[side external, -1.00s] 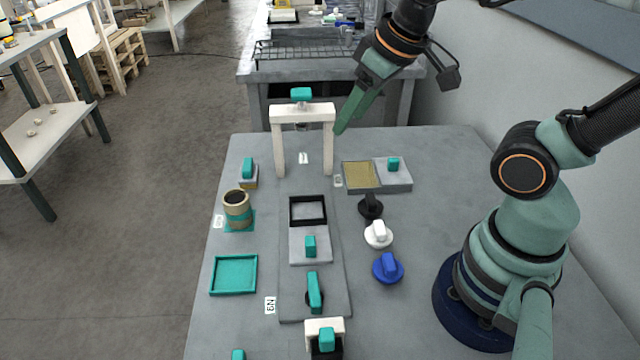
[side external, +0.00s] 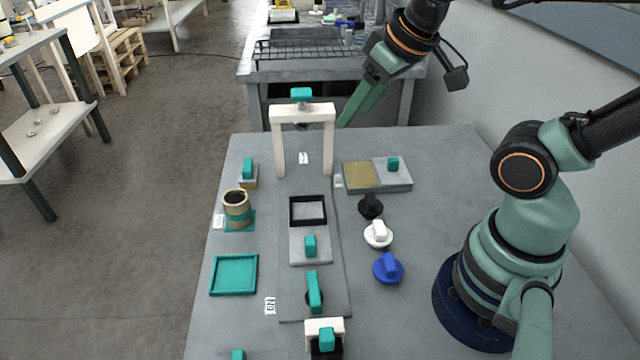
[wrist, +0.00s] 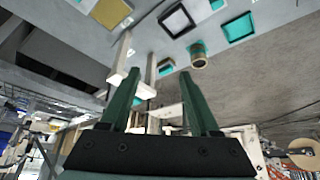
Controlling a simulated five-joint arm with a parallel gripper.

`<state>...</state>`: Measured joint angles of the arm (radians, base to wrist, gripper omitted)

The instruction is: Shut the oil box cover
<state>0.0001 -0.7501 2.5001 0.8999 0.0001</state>
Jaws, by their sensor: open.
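The oil box appears to be the low grey box with an amber open area (side external: 361,177) on its left half. Its grey cover (side external: 404,175), with a teal knob (side external: 393,164), sits over the right half, so the amber area is uncovered. The amber area also shows at the top of the wrist view (wrist: 110,12). My gripper (side external: 346,120) is high above the back of the table, behind the box and touching nothing. In the wrist view my gripper (wrist: 158,92) has its two fingers apart with nothing held between them.
A white gantry (side external: 303,112) with a teal top knob stands left of the box. Black (side external: 370,206), white (side external: 378,235) and blue (side external: 388,268) knobs stand in front. A black frame (side external: 307,210), a tan roll (side external: 237,208) and a teal tray (side external: 233,275) lie left.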

